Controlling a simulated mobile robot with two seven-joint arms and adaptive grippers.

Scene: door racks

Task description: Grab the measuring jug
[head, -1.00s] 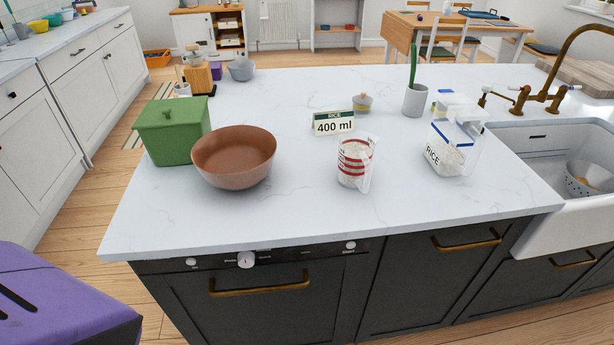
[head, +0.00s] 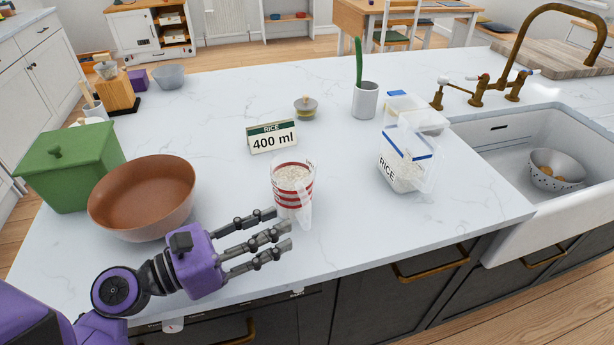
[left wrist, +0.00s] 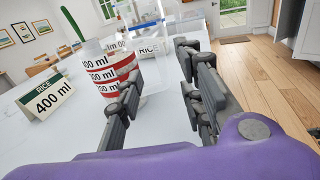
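The measuring jug (head: 291,187) is clear with red markings and holds white rice. It stands upright on the white counter in the head view, its handle toward the front right. It also shows in the left wrist view (left wrist: 106,72), left of and beyond the fingers. My left gripper (head: 283,232) is open and empty, just in front of and left of the jug, fingers pointing right. In the left wrist view its fingers (left wrist: 165,95) are spread with nothing between them. I cannot tell whether a finger touches the jug. My right gripper is not in view.
A brown bowl (head: 143,200) and a green lidded box (head: 68,172) stand left of the jug. A "400 ml" rice card (head: 272,138) stands behind it. Counter between jug and bag is clear.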

